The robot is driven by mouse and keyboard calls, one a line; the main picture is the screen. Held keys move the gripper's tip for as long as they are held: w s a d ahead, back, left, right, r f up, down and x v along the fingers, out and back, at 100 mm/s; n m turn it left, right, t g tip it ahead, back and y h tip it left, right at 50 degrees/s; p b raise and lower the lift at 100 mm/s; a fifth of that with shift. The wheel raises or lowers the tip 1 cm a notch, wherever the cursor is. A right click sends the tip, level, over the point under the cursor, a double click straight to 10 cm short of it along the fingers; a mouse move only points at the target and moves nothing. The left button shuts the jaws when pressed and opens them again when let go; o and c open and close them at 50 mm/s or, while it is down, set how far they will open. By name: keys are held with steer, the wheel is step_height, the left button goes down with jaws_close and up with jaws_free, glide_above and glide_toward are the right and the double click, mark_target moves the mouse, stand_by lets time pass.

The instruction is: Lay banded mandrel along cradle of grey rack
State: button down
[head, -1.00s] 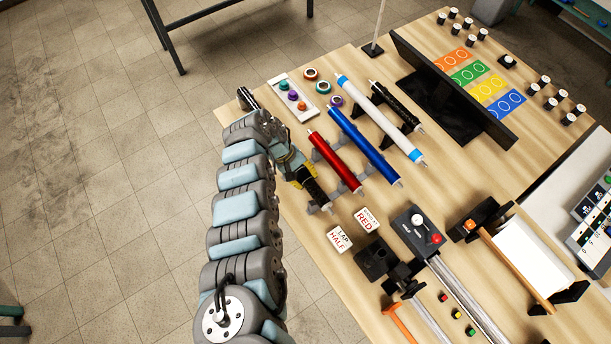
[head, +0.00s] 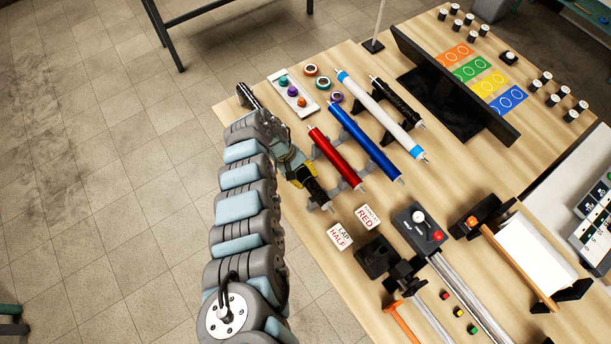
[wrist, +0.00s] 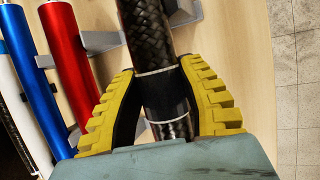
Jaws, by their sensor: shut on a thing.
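My gripper (wrist: 165,100) is shut around the banded mandrel (wrist: 148,35), a dark woven tube with thin pale bands. Its yellow fingers press on both sides of it near a band. In the head view my gripper (head: 297,172) is at the near-left end of the grey rack (head: 358,187), left of the red tube (head: 335,158). The dark mandrel end (head: 317,190) sticks out beyond the fingers, by a grey rack support. In the wrist view a grey support (wrist: 183,10) shows close against the mandrel. I cannot tell whether it rests there.
Sign cards (head: 340,236) lie in front. A small tray (head: 292,95) stands behind. The table's left edge is close to my arm.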

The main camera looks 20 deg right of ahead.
steer(key=shift+f, duration=0.35)
steer(key=c, duration=0.6)
jaws_free()
steer(key=v, duration=1.2)
steer(key=shift+a, duration=0.1)
